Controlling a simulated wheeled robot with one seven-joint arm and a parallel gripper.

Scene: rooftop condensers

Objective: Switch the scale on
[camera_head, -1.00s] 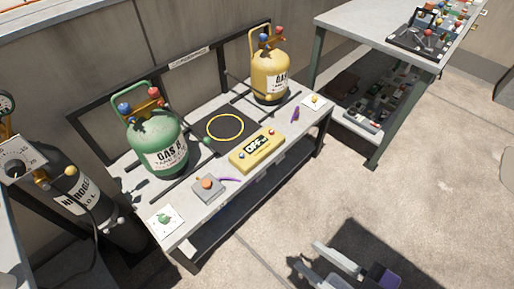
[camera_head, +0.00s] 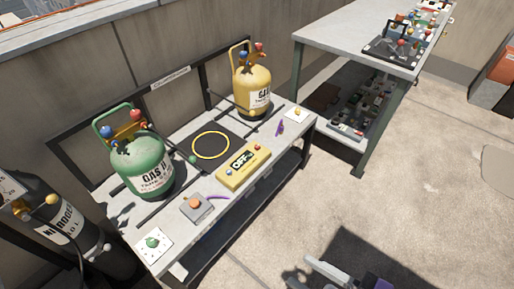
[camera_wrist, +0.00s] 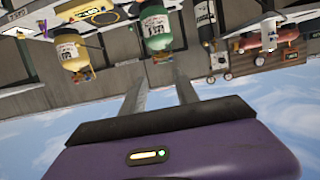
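The scale's yellow display box (camera_head: 243,166) reads OFF and lies at the front of the grey bench. It has a blue button at its left end and a red one at its right end. Behind it is the black platform (camera_head: 211,145) with a yellow ring, bare on top. My gripper (camera_head: 328,275) is at the bottom edge of the head view, over the floor in front of the bench and apart from it, partly cut off. In the wrist view its two fingers (camera_wrist: 160,92) are spread with nothing between them. The yellow box (camera_wrist: 92,13) shows there at the top, upside down.
A green cylinder (camera_head: 144,165) and a yellow cylinder (camera_head: 252,88) flank the platform. A grey box with an orange button (camera_head: 196,207) sits front left. A dark nitrogen cylinder (camera_head: 62,232) stands left, a taller table (camera_head: 345,45) right. The floor in front is clear.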

